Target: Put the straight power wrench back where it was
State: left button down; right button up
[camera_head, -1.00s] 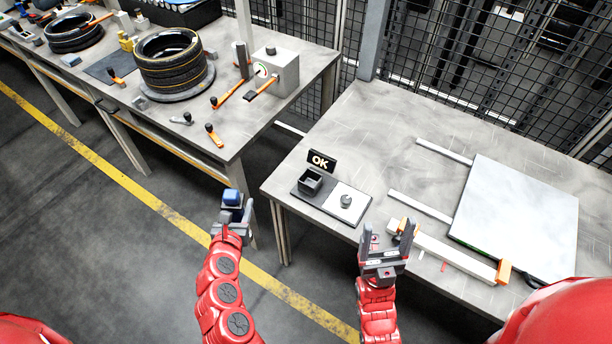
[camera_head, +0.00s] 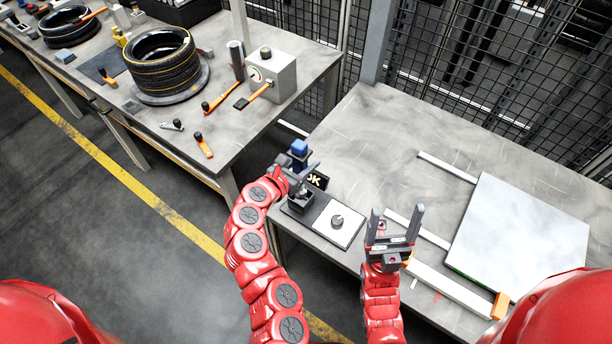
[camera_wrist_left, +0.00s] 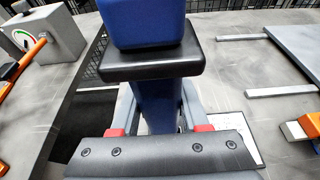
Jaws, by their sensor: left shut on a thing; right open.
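The straight power wrench (camera_head: 299,148) shows as a blue top with a dark collar. My left gripper (camera_head: 297,168) is shut on it and holds it roughly upright. In the left wrist view the blue wrench (camera_wrist_left: 158,105) stands between the fingers, its black collar above them; its lower end is hidden. The gripper is over the left part of a small dark tray (camera_head: 321,229), close above a black square holder (camera_head: 297,203); I cannot tell whether the wrench touches the holder. My right gripper (camera_head: 394,226) is open and empty at the front of the right table.
The OK sign (camera_head: 318,180) stands right behind the left gripper, partly hidden. A large pale panel (camera_head: 520,235) and rails lie at right. Tyres (camera_head: 162,65) and a gauge box (camera_head: 271,73) stand on the left table.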

pick_arm(q)
notch_tip(320, 180, down, 4)
jog(key=shift+r, duration=0.1)
jog(key=shift+w+f, duration=0.1)
jog(key=shift+f, duration=0.45)
jog(key=shift+f, duration=0.15)
jog(key=shift+c, duration=2)
grip_release()
